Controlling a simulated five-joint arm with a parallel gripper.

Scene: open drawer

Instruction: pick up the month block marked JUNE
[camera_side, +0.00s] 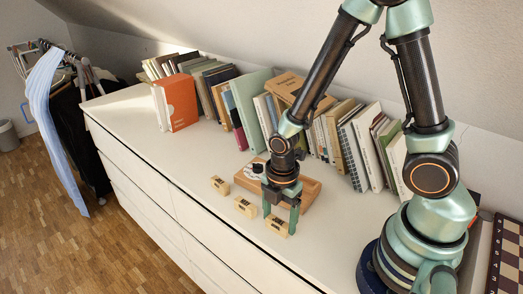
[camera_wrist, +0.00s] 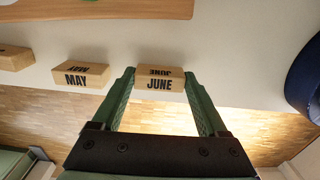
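The JUNE block (camera_wrist: 160,79) is a small pale wooden block with black lettering, upright on the white top. In the wrist view it shows between the tips of my gripper (camera_wrist: 160,76). In the side view the JUNE block (camera_side: 277,227) is the nearest of three blocks in a row, below my gripper (camera_side: 280,220). The green fingers stand apart, one towards each end of the block; the gap looks slightly wider than the block. Contact cannot be made out.
The MAY block (camera_wrist: 80,75) stands just left of JUNE; another block (camera_side: 220,185) is farther along. A wooden tray (camera_side: 309,188) lies behind the row. Books line the wall, including an orange one (camera_side: 181,102). The dresser's front edge is near the blocks.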

